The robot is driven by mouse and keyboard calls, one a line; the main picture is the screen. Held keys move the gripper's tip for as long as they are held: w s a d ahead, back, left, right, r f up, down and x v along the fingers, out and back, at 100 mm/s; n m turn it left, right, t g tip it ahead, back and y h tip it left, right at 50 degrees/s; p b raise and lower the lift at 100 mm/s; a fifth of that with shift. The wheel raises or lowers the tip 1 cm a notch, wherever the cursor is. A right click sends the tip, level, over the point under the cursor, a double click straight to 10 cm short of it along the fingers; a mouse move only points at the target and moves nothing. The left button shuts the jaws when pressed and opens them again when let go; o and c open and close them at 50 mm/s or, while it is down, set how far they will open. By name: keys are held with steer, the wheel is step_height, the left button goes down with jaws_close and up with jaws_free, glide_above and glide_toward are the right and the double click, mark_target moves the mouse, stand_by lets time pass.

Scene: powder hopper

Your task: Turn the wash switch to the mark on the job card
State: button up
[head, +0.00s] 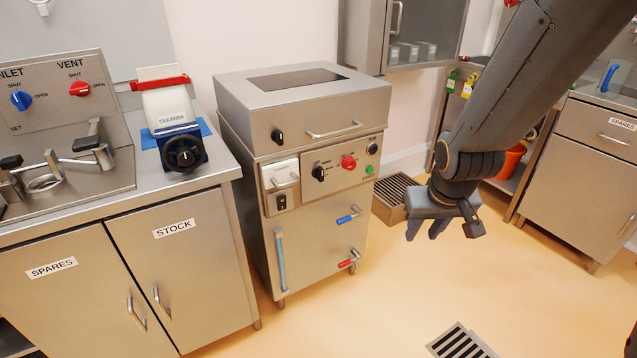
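The steel machine (300,175) stands in the middle of the head view. Its front control panel (334,186) carries a black rotary knob (318,173) with small lettering around it, too small to read, so I cannot tell if it is the wash switch. A red knob (348,162), a black knob (373,149) and a green button (370,169) sit to its right. I cannot make out a job card. My gripper (425,230) hangs to the right of the machine, pointing down, apart from it. Its fingers look spread and empty.
Red and blue valve handles (348,263) stick out from the machine's lower front. The orange floor between is clear.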

steer(key=w+a+f+n+t+y+b, duration=0.1)
steer(key=w+a+f+t+b, duration=0.2)
steer(key=w, duration=0.8)
steer(key=n+t+y+b, duration=0.5)
steer(key=t+y+b, duration=0.1)
steer(key=t+y, duration=0.25)
glide_toward(322, 175)
steer(key=w, duration=0.1)
steer(key=shift+g+y, duration=0.25)
steer(key=shift+g, duration=0.1)
steer(key=x, duration=0.7)
steer(key=shift+w+a+r, duration=0.1)
steer(key=shift+w+a, duration=0.05)
steer(key=shift+w, duration=0.05)
jaws_close()
